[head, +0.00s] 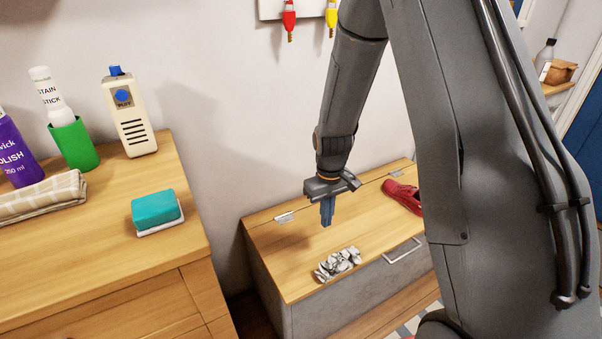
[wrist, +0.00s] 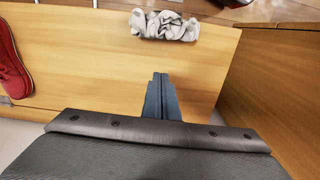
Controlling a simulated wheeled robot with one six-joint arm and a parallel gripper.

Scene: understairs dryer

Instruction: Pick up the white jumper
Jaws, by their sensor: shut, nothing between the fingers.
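A small crumpled white and grey cloth bundle (head: 338,264) lies on the wooden lid near its front edge. It is the only thing clearly in view that could be the white jumper, but I cannot be sure. It also shows at the top of the wrist view (wrist: 165,25). My gripper (head: 327,222) points down above the lid, behind the bundle and apart from it. In the wrist view, its blue fingers (wrist: 160,78) are together and empty, with bare wood between them and the bundle.
The wooden lid (head: 290,245) tops a grey chest with a front handle (head: 402,250). A red shoe (head: 402,194) lies at the lid's right. A wooden cabinet (head: 90,262) at left holds a teal sponge (head: 155,208), bottles and a folded cloth. The lid's middle is bare.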

